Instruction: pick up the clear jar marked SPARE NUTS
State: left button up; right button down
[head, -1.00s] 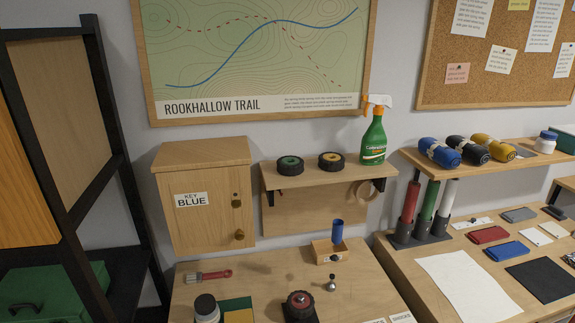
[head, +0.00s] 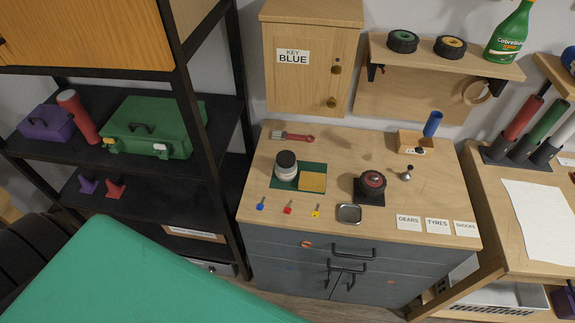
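No jar with a readable SPARE NUTS marking shows. A whitish jar with a black lid (head: 286,170) stands upright on a green mat (head: 312,169) on the wooden cabinet top; no marking on it can be read, and I cannot tell if it is clear. Neither of my grippers is in view.
The wooden top (head: 350,145) also holds a brush (head: 293,137), small keys, a metal tray (head: 349,214) and a wheel on a stand (head: 372,183). A dark shelf holds a green toolbox (head: 150,130). A teal surface (head: 130,275) fills the lower left. A wooden key cabinet (head: 310,60) hangs behind.

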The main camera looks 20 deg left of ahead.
aim_at(283, 174)
jog(key=k+l+u, duration=0.15)
jog(key=u, duration=0.3)
jog(key=k+l+u, duration=0.1)
jog(key=k+u, duration=0.4)
jog(key=u, duration=0.35)
